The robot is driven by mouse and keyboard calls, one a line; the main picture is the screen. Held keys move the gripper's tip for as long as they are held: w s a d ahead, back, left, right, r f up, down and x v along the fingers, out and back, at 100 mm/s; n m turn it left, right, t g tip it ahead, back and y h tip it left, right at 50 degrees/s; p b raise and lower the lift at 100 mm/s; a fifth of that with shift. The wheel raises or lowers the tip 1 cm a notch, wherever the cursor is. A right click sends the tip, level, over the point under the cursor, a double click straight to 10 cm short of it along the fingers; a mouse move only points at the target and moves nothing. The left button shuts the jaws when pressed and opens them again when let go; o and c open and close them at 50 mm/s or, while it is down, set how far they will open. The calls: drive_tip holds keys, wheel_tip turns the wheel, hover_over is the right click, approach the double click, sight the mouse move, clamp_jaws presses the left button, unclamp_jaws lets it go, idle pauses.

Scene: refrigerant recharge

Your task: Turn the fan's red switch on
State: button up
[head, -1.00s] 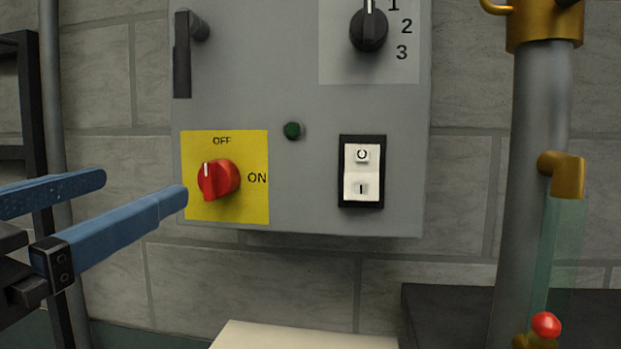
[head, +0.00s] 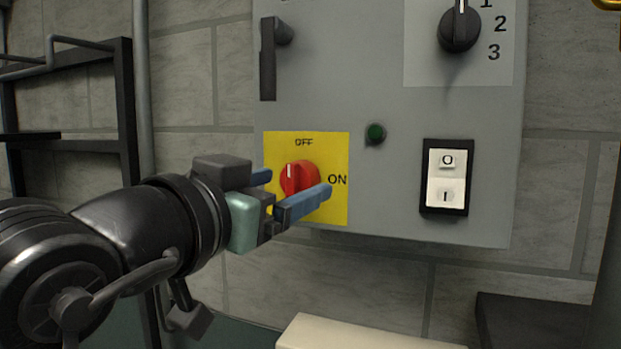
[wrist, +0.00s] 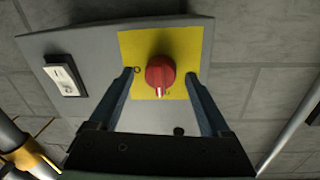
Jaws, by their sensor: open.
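The red switch (head: 298,176) is a round knob on a yellow plate (head: 339,211) on the grey control box (head: 390,190). Its white mark points up, towards OFF; ON is printed to its right. My gripper (head: 295,184) is in front of the plate with its blue fingers apart. One finger crosses the lower right of the knob in the head view, and the other is partly hidden behind the gripper body. In the wrist view the knob (wrist: 160,74) sits between the two open fingertips, with gaps on both sides.
A green indicator (head: 375,133), a white O/I rocker switch (head: 445,178) and a black 1-2-3 dial (head: 459,30) are on the same box. A black handle (head: 268,65) is above the plate. A dark rack (head: 124,100) stands at left. A cream surface (head: 360,334) lies below.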

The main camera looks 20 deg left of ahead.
drive_tip(key=shift+w, duration=0.4)
clamp_jaws()
